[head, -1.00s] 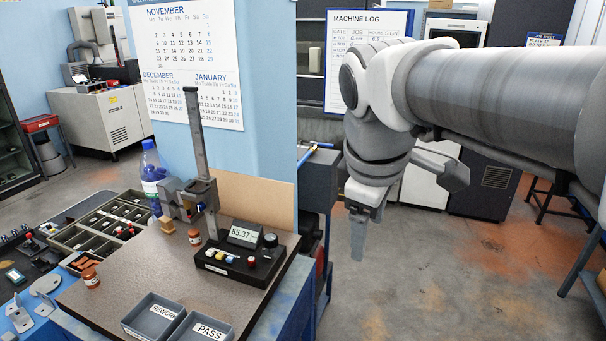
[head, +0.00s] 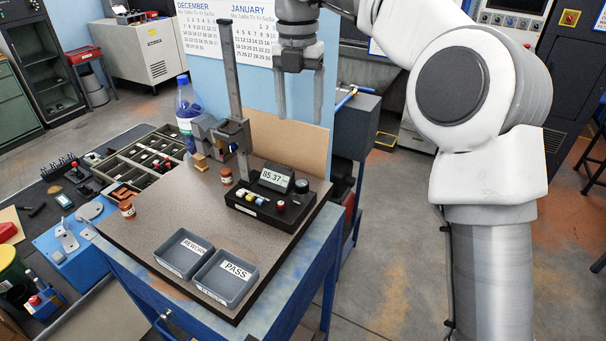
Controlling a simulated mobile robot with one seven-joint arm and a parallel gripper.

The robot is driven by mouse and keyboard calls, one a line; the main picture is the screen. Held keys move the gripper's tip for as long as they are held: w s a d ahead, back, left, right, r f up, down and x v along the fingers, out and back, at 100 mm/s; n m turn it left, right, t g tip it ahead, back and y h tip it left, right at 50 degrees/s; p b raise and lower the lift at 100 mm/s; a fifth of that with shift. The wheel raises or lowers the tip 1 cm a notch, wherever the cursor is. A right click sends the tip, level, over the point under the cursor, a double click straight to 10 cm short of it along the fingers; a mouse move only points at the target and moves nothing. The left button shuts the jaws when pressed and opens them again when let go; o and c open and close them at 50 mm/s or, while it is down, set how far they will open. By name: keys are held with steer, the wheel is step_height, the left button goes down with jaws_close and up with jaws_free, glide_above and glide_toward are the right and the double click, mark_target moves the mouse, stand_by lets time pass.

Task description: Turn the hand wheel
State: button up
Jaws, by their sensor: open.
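The height gauge stands on a brown bench top, with an upright grey column (head: 233,85), a slider and measuring head (head: 222,136), and a black base (head: 268,207). Its display (head: 274,180) reads about 85.37. A small dark round knob (head: 301,186) sits right of the display and looks like the hand wheel; its detail is too small to tell. My gripper (head: 300,105) is open and empty, fingers pointing down. In the picture it is above the knob and right of the column, apart from both.
Two grey bins, REWORK (head: 184,253) and PASS (head: 224,277), stand at the bench's front. Small orange-brown jars (head: 127,210) and a blue bottle (head: 188,112) are left of the gauge. A cardboard-coloured panel (head: 290,140) and blue pillar stand behind.

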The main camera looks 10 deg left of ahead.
mark_target(301, 183)
step_height(301, 183, down, 17)
steer(key=shift+d+f+b, duration=0.15)
steer(key=shift+f+b, duration=0.05)
steer(key=shift+b, duration=0.75)
jaws_close()
